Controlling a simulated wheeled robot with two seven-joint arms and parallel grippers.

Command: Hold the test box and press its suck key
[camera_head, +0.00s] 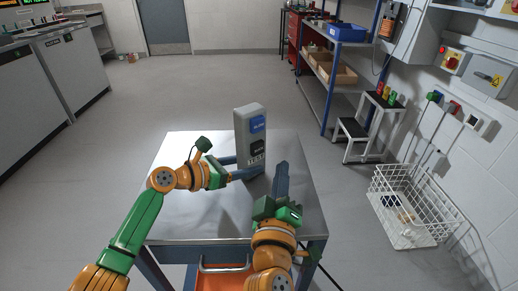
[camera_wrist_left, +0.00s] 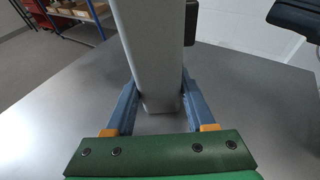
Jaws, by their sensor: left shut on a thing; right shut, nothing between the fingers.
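The grey test box (camera_head: 241,135) stands upright on the metal table, with TEST printed low on its face. It has a blue key (camera_head: 257,124) near the top and a black key (camera_head: 257,146) below it; I cannot read their labels surely. My left gripper (camera_head: 243,169) is shut on the box's lower part. In the left wrist view the box (camera_wrist_left: 150,45) stands between the two blue fingers (camera_wrist_left: 157,95). My right gripper (camera_head: 281,166) is shut and empty, pointing up just right of the box, apart from the keys. It shows at top right in the left wrist view (camera_wrist_left: 297,15).
The metal table top (camera_head: 185,220) is otherwise clear. An orange drawer (camera_head: 223,279) is below its front edge. A white wire basket (camera_head: 410,210) and a step stool (camera_head: 362,135) stand on the floor to the right. Shelves (camera_head: 330,70) with bins are behind.

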